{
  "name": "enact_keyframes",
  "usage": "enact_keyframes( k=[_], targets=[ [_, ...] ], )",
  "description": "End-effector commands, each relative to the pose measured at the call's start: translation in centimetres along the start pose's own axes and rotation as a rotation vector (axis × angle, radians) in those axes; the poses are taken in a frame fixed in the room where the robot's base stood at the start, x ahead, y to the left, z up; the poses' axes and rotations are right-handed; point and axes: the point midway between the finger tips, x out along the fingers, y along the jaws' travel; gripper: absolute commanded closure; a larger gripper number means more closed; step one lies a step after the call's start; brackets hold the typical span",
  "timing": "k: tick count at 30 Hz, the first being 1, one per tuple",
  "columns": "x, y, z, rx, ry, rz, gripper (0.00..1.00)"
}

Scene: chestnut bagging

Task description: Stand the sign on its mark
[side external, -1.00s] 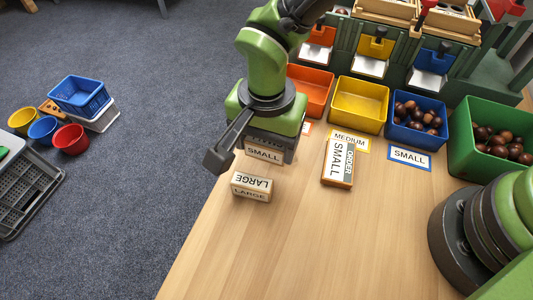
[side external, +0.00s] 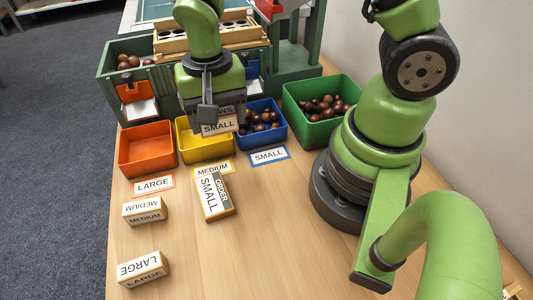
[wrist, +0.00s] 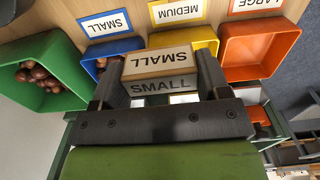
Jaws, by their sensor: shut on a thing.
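The SMALL sign (side external: 221,127) is a wooden block with white lettered faces. My gripper (side external: 213,112) is shut on it and holds it in front of the yellow and blue bins, seemingly raised. In the wrist view the sign (wrist: 158,63) sits between both fingers. The blue-edged SMALL mark (side external: 269,156) lies bare in front of the blue bin, to the right of the held sign. The MEDIUM mark (side external: 213,168) and LARGE mark (side external: 153,185) are bare of signs. The MEDIUM sign (side external: 144,211) and LARGE sign (side external: 143,269) rest at the table's left side.
A SMALL ORDER block (side external: 214,196) lies in front of the MEDIUM mark. Orange (side external: 147,160), yellow (side external: 190,157), blue (side external: 275,146) and green (side external: 300,126) bins line the back; blue and green hold chestnuts. The middle front of the table is clear.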

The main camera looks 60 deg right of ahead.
Motion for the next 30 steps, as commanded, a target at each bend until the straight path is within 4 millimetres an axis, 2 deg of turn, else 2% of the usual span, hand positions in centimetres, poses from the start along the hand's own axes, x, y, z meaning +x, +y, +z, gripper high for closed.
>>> enact_keyframes(
  k=[1,3,6,9,13,21,30],
  targets=[
    [-0.1,2.1,-0.4,0.014,-0.002,0.002,0.53],
    [-0.2,4.4,-0.5,0.013,-0.001,0.001,0.53],
    [-0.3,6.9,-0.4,0.011,0.0,0.0,0.53],
    [-0.4,8.4,-0.1,0.01,-0.001,0.0,0.53],
    [0.1,9.2,0.1,0.006,-0.003,0.002,0.53],
    [4.2,9.3,0.2,0.005,-0.006,0.006,0.53],
    [6.4,9.2,0.2,0.007,-0.005,0.003,0.53]
  ],
)
